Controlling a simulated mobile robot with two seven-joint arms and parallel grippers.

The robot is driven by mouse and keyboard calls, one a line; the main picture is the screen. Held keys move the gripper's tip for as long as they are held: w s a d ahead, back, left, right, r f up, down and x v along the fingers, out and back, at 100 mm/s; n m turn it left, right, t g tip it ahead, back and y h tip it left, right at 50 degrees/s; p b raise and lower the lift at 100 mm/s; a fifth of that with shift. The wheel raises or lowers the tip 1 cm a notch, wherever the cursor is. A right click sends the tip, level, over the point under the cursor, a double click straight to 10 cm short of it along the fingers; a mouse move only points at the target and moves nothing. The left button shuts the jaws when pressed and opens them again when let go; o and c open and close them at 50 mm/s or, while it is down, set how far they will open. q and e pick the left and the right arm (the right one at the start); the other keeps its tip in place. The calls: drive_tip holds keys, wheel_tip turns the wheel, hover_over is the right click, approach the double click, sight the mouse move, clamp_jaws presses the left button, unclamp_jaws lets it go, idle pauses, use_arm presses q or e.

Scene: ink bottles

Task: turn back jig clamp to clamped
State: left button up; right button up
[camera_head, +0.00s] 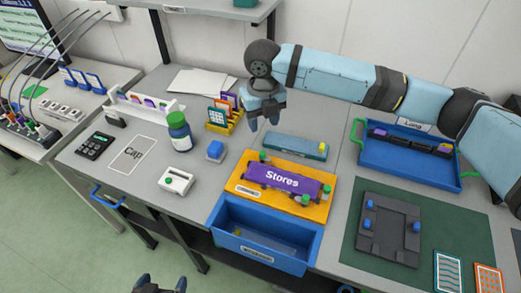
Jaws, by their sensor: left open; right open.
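A dark grey jig-like plate (385,245) with several small blue knobs lies on a green mat (350,251) at the right. My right gripper (265,118) points down, open and empty, above the table behind the orange board, apart from both fixtures. My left gripper (160,286) is open at the bottom edge, partly cut off, in front of the table.
A blue open bin (225,210) sits in front of the orange board. A teal long box (295,147) lies behind it. A blue tray (400,172) stands at the back right under my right arm. A green-capped bottle (179,132) and a white device (176,181) stand left.

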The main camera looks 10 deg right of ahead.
sight(262, 153)
wheel_tip(262, 153, down, 12)
drive_tip(key=shift+r, duration=0.1)
idle(0.4)
clamp_jaws()
